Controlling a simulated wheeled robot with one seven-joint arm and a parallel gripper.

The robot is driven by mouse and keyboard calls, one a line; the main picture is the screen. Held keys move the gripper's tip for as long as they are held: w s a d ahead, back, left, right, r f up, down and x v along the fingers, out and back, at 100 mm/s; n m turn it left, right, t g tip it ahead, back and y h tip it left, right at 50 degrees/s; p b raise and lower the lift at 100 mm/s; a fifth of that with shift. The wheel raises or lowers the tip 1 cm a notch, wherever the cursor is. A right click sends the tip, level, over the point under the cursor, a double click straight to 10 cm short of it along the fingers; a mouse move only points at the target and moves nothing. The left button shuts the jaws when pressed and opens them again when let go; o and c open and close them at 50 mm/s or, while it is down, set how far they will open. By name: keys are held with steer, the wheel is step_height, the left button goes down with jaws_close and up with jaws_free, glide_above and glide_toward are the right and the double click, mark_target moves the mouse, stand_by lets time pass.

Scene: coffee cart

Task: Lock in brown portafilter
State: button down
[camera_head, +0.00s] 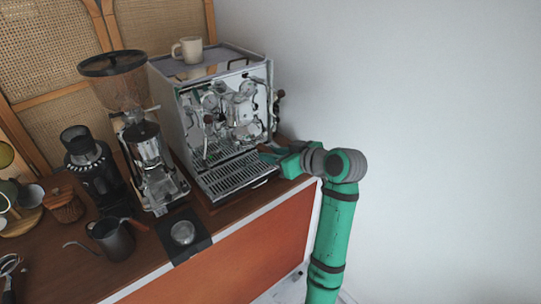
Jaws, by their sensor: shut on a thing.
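The espresso machine (222,135) stands on the cart with its chrome front, group head (243,112) and drip tray (235,176) facing me. My gripper (268,152) is at the right part of the machine's front, above the drip tray's right end. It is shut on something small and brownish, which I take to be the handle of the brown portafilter. The portafilter's head is not clearly visible, and I cannot tell whether it touches the group head.
A beige mug (187,50) sits on the machine. Left of it stand a tall grinder (148,150) and a smaller black grinder (90,165). A dark kettle (112,240) and a black scale (182,236) are near the front edge. White wall is on the right.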

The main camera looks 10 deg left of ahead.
steer(key=shift+r, duration=0.1)
steer(key=c, duration=1.4)
jaws_free()
steer(key=v, duration=1)
steer(key=shift+s+d+r, duration=0.1)
steer(key=shift+s+d, duration=0.15)
steer(key=shift+d, duration=0.05)
